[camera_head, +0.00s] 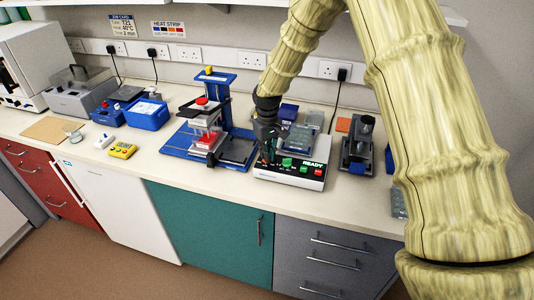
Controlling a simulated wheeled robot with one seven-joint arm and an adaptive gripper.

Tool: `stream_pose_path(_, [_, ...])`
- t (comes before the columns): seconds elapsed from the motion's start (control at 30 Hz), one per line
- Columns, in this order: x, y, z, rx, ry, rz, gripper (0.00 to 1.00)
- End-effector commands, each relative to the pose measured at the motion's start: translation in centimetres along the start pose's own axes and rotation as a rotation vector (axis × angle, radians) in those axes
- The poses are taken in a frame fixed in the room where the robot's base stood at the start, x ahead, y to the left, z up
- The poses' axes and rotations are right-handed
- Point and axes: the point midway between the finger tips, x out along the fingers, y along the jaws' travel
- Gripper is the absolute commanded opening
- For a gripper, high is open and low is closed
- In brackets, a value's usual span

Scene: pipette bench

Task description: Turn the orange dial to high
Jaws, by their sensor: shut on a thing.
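My gripper (269,150) points down at the left part of the front panel of a white bench device (290,177) with a dark "READY" display. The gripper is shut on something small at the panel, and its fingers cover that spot. No orange dial shows clearly; the gripper hides the place where its fingers close, so I cannot read a dial setting. A green button (287,162) and a red button (318,170) show on the panel to the right of the fingers. My arm comes down from the top.
A blue stand with a red-topped part (205,110) is close left of the device. A dark instrument (360,145) stands to the right. A yellow timer (123,150) and blue boxes (148,113) are further left. The bench front edge is clear.

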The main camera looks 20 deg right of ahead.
Motion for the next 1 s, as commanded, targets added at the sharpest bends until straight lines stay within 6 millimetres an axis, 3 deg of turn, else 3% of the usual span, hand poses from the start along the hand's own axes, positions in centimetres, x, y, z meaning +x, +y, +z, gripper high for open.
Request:
stream_pose_path(0.4, [-0.31,0.19,-0.28,-0.199,0.007,0.003,0.0])
stream_pose_path(0.97, [-0.35,0.16,-0.33,-0.231,0.008,0.003,0.0])
stream_pose_path(1.0, [-0.35,0.16,-0.33,-0.231,0.008,0.003,0.1])
